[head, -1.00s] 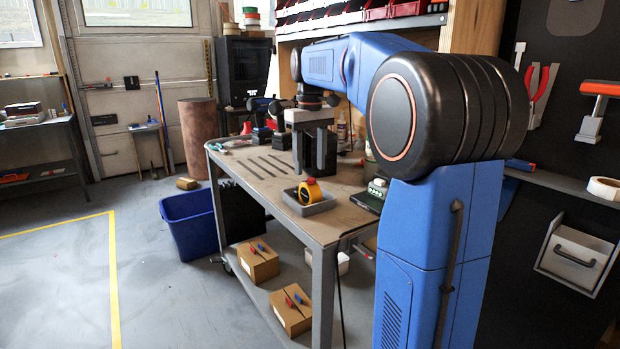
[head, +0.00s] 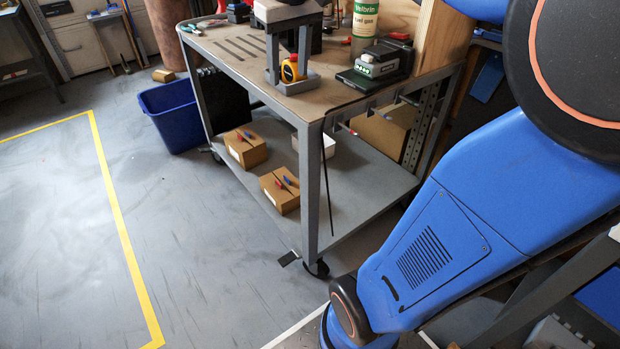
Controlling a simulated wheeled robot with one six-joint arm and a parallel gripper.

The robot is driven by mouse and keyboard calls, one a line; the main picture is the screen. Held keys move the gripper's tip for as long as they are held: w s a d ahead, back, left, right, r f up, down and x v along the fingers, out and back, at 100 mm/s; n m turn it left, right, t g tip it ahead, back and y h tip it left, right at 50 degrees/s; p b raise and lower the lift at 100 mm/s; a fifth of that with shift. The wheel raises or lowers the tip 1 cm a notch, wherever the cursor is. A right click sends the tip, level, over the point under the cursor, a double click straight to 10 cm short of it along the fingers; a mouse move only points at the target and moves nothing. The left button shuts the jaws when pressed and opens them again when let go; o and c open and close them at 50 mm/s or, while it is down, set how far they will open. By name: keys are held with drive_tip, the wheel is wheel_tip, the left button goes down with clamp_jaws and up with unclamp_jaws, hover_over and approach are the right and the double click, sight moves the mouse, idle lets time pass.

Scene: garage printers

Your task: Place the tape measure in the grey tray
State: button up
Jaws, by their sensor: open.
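The yellow and black tape measure (head: 290,72) stands upright in the small grey tray (head: 299,87) near the front of the workbench. My gripper (head: 288,72) is open above the tray. Its two fingers hang down to the left and right of the tape measure in the picture. I cannot tell whether the fingers touch it. The tray's walls hide the lower part of the tape measure, and the gripper's body partly hides the bench behind.
The workbench (head: 243,72) has a slotted top. Cardboard boxes (head: 245,150) sit on the lower shelf.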

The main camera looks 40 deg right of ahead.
drive_tip(key=s+a+f+t, duration=0.1)
drive_tip(key=s+a+f, duration=0.2)
drive_tip(key=s+f, duration=0.5)
drive_tip(key=s+a+f+t, duration=0.2)
drive_tip(key=s+a+f, duration=0.2)
drive_tip(key=s+f, duration=0.5)
drive_tip(key=shift+s+a+f, duration=0.15)
drive_tip(key=shift+s+f, duration=0.05)
drive_tip(key=shift+s, duration=0.55)
idle(0.5)
